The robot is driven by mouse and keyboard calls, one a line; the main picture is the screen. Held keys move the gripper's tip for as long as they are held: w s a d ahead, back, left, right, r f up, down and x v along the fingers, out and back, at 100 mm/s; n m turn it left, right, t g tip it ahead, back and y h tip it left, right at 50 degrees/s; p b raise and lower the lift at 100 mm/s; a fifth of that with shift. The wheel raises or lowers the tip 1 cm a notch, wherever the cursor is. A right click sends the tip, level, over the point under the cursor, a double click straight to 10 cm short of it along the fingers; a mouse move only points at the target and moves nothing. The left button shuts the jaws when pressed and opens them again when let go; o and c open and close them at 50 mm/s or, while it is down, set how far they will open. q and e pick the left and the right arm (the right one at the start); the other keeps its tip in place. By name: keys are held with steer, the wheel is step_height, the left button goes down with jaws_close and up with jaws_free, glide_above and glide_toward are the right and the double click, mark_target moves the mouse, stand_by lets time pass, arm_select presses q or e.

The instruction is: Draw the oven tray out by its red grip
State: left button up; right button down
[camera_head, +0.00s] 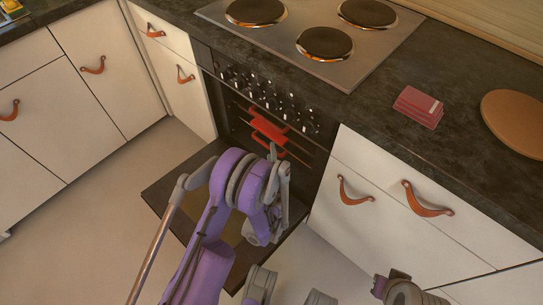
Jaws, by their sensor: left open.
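The oven (237,118) is open below its row of knobs, and its dark door (168,192) is folded down. A red grip (268,126) shows in the oven opening, with a second red-orange bar just below it. The tray itself is dark and hard to make out. My left gripper (279,161) is open in front of the opening, just below and slightly right of the red grip. No contact with the grip can be made out. My purple left arm hides much of the door and the lower oven.
White drawers with leather pulls (354,190) flank the oven on the right, and more cabinets (94,64) stand at left. The dark counter above holds a hob (318,70), a red packet (418,107) and a round brown board (516,122). Floor at left is clear.

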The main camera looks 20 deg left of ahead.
mark_target(269, 137)
arm_select(q)
steer(key=b+x, duration=0.1)
steer(key=x, duration=0.9)
jaws_close()
stand_by(1.3)
